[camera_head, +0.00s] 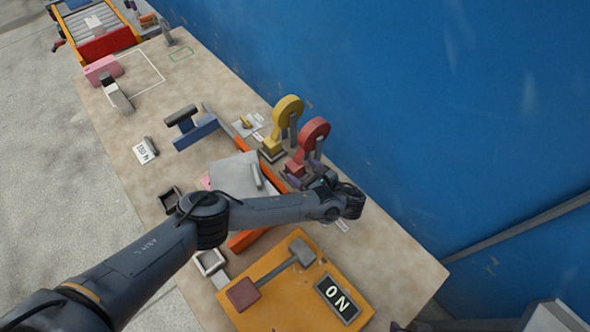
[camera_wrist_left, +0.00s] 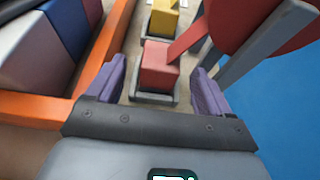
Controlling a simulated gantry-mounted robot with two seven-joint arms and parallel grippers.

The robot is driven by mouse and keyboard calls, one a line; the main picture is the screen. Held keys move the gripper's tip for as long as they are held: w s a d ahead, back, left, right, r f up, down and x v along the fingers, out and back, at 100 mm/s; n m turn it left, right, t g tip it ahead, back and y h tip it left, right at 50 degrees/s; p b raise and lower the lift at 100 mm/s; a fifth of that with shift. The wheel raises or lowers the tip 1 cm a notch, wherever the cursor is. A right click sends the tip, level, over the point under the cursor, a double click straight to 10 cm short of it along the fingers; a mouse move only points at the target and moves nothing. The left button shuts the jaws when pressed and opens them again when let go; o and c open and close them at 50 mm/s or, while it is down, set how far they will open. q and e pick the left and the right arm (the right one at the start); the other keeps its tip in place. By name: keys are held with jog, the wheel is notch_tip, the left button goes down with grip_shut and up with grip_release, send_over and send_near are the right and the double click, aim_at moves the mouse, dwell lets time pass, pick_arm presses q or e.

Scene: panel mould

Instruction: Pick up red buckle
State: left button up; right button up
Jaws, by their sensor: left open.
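The red buckle (camera_head: 312,135) stands upright at the table's blue-wall side, with a round red top and a red block low down. In the left wrist view its red block (camera_wrist_left: 158,66) sits in a grey base, and grey bars stand beside the round part. My left gripper (camera_head: 303,172) is open at the buckle's lower part. In the left wrist view its purple fingers (camera_wrist_left: 157,85) lie to either side of the red block, with gaps visible; I cannot tell if they touch it. My right gripper is not in view.
A similar yellow buckle (camera_head: 286,112) stands just beyond the red one. An orange-edged tray (camera_head: 248,240) with grey and white blocks lies beside them, partly under my left arm. An orange panel (camera_head: 285,300) with a lever and an "ON" sign is nearer. A blue wall (camera_head: 420,110) borders the table.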

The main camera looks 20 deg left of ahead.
aim_at(293, 165)
pick_arm(q)
jog(key=shift+b+x, duration=0.45)
jog(key=shift+x, duration=2.55)
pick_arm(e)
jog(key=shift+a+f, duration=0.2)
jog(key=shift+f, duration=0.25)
pick_arm(q)
jog(key=shift+d+f, duration=0.1)
jog(key=shift+f, duration=0.1)
jog(key=c, duration=1.1)
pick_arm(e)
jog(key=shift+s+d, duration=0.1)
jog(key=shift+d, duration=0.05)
pick_arm(q)
jog(key=shift+r, duration=0.1)
